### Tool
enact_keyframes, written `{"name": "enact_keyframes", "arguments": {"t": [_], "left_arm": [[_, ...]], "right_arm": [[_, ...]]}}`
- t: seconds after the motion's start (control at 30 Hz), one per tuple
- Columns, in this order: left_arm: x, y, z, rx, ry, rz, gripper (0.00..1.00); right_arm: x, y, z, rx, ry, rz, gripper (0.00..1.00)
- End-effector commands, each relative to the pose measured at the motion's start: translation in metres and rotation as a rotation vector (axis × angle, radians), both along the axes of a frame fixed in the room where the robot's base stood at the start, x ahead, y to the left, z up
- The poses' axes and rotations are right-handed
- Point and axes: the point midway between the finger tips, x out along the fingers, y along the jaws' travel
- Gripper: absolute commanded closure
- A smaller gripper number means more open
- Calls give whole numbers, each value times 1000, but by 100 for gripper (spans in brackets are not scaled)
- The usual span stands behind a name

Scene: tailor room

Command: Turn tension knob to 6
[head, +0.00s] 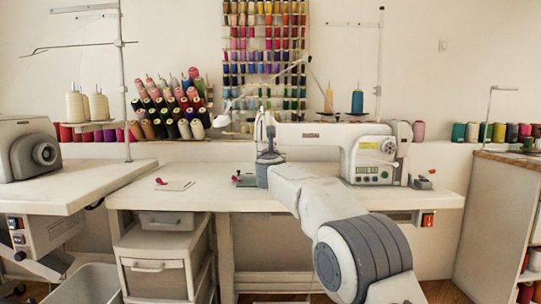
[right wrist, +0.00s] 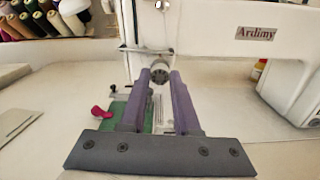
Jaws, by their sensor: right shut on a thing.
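The white sewing machine (head: 322,136) stands on the middle table, and its arm also shows in the right wrist view (right wrist: 225,32). The tension knob (right wrist: 159,74) is a small round grey part at the machine's needle end. My right gripper (right wrist: 160,83) is shut on the knob, with one purple finger on each side of it. In the head view my right arm reaches in from the lower right and hides the needle end and the knob. The numbers on the knob are too small to read. My left gripper is in neither view.
The white table (head: 220,188) is mostly clear. A green plate (right wrist: 118,113) with a pink piece lies below the fingers. Thread cones (head: 175,105) stand behind.

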Motion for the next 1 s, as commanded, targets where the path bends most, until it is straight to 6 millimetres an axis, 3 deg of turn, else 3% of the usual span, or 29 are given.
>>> {"name": "enact_keyframes", "arguments": {"t": [0.07, 0.1, 0.17, 0.2, 0.63, 1.0], "left_arm": [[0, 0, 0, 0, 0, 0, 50], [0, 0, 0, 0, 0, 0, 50], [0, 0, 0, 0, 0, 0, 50], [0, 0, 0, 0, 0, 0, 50], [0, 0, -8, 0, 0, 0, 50], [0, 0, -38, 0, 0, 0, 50]], "right_arm": [[1, 0, -4, -1, 7, -1, 100], [1, 0, -4, -1, 7, -1, 66], [1, 0, -4, -1, 6, 0, 43], [1, 0, -4, -1, 6, 0, 40], [-9, 1, -3, -2, 1, 1, 40], [-71, 0, -3, -1, 2, 0, 40]]}}
